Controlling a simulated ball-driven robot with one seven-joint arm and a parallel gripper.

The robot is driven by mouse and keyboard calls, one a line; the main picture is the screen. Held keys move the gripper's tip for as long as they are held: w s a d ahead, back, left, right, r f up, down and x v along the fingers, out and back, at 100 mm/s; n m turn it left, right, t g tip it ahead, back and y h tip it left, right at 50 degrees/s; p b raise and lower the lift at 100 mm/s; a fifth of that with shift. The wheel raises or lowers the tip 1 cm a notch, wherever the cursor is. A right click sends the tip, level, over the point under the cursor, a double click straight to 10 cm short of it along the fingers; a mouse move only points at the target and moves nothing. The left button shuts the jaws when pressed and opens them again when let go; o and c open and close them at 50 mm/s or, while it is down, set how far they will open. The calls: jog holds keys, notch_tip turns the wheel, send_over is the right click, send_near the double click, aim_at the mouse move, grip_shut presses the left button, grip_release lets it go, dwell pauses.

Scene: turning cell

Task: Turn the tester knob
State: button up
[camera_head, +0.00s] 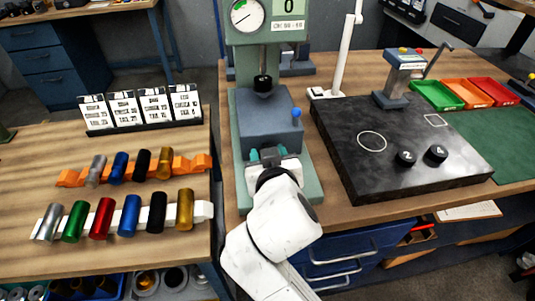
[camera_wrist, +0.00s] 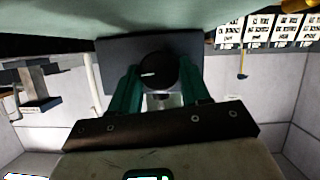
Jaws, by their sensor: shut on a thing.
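The tester (camera_head: 262,112) is a grey-green machine in the middle of the head view, with a round dial (camera_head: 247,14) and a display (camera_head: 289,7) reading 0 at its top. The tester knob (camera_wrist: 158,70) is round and black with a white pointer line; in the wrist view the line points left. My gripper (camera_head: 268,156) is at the front of the tester base. Its two teal fingers are shut on the knob, one on each side. The knob is hidden behind my gripper in the head view.
A black slab (camera_head: 385,150) with two black weights lies to the right. Green, orange and red trays (camera_head: 467,93) stand behind it. Coloured cylinders lie on a white rack (camera_head: 203,211) and an orange rack (camera_head: 70,178) to the left. A blue ball-ended lever (camera_head: 296,113) sits on the tester's right side.

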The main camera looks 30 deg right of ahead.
jog(key=o, duration=1)
jog(key=shift+s, duration=0.1)
jog(key=v, duration=1)
jog(key=shift+s+a+r, duration=0.2)
jog(key=shift+s+r, duration=0.05)
